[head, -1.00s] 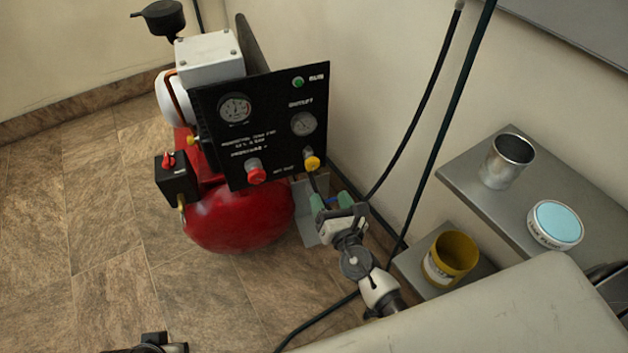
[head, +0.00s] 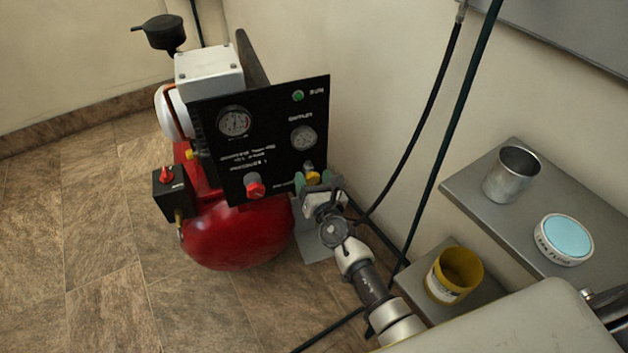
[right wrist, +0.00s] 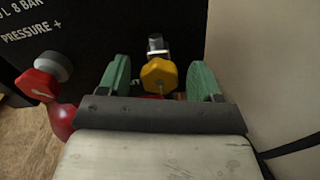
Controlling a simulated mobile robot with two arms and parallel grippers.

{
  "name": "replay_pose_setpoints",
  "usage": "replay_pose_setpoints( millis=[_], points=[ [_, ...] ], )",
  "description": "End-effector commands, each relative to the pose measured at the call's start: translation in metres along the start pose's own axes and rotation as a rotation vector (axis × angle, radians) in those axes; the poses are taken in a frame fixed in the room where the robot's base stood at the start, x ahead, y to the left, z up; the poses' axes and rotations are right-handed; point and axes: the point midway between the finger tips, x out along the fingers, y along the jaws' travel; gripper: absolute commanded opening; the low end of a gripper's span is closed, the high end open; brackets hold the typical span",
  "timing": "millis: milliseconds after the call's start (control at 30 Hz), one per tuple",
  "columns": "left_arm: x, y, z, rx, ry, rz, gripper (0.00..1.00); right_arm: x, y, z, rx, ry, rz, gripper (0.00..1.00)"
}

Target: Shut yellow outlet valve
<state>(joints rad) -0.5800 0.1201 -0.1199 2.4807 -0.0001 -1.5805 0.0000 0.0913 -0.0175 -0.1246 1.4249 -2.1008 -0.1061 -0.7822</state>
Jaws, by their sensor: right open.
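The yellow outlet valve (head: 313,177) sits at the lower right of the black panel (head: 262,130), under the right gauge. In the right wrist view the yellow knob (right wrist: 159,76) shows on a metal stem, between the two green fingers of my right gripper (right wrist: 163,80). The fingers are open, with a gap on each side of the knob. In the head view my right gripper (head: 314,184) is at the valve and partly covers it. My left gripper does not show clearly in any view now.
A red knob (head: 254,187) is left of the yellow valve, above the red tank (head: 238,235). A box with a red switch (head: 167,175) is further left. Dark hoses (head: 436,130) hang at the right. A shelf (head: 475,187) holds a metal cup (head: 511,174) and a round tin (head: 564,240).

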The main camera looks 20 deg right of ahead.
Motion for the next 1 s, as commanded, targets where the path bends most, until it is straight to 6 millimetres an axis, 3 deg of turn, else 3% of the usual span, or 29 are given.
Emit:
replay_pose_setpoints(
  millis=[133,433,767,1000],
  points=[
    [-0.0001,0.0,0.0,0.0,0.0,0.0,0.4,-0.0002,0.0,0.0,0.0,0.0,0.0,0.62],
    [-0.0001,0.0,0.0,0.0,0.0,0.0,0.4,-0.0005,-0.0001,0.0,0.0,0.0,0.0,0.16],
    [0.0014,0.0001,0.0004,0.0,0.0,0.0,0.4,-0.0006,-0.0005,-0.0004,0.047,0.0,0.0,0.15],
    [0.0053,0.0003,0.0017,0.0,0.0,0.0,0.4,-0.0007,-0.0012,-0.0013,0.192,0.001,0.0,0.15]
  ],
)
